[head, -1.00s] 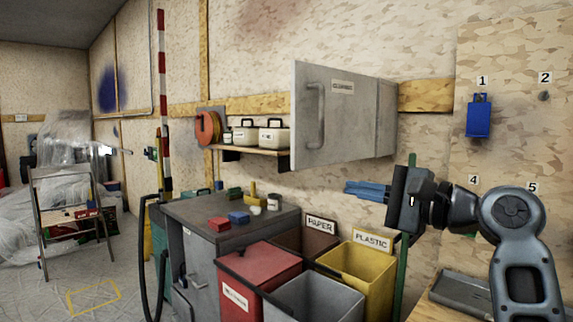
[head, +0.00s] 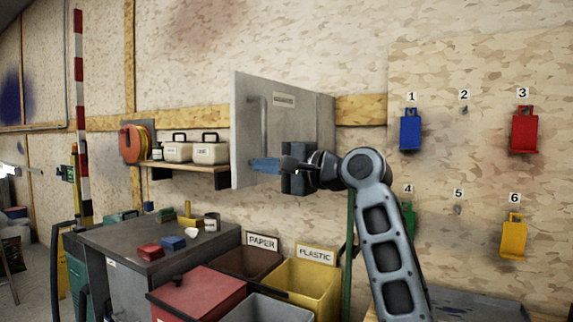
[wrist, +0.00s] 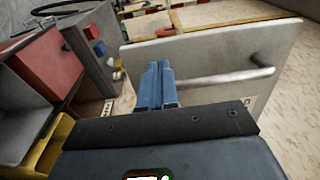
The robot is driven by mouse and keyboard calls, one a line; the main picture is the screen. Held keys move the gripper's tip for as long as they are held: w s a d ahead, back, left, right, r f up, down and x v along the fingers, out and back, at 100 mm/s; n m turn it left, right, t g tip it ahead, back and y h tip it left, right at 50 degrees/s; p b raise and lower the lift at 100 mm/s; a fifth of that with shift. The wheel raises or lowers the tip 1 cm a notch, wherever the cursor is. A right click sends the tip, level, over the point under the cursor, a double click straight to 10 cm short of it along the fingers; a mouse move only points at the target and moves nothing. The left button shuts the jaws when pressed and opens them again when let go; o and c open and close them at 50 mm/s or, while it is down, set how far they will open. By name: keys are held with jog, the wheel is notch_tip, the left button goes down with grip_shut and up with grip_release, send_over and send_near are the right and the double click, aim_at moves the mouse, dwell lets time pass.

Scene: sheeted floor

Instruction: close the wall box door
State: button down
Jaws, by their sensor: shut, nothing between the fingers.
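The grey wall box door (head: 247,150) stands open, swung out from the wall, with its outer face and a label towards me. Its bar handle (head: 264,118) is upright near the free edge. My gripper (head: 254,165) has its blue fingers together and empty, in front of the door's outer face by the handle's lower end. In the wrist view, the fingers (wrist: 159,68) overlap the door (wrist: 200,50) beside one end of the handle (wrist: 220,78). I cannot tell whether they touch the door. The box's inside is hidden behind the door.
A shelf (head: 190,167) with white containers is left of the door. Below stand a grey cabinet (head: 125,240) with small items on top, a red bin (head: 200,295) and a yellow bin (head: 305,285).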

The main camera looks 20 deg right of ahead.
aim_at(241, 163)
jog(key=shift+x, duration=1.95)
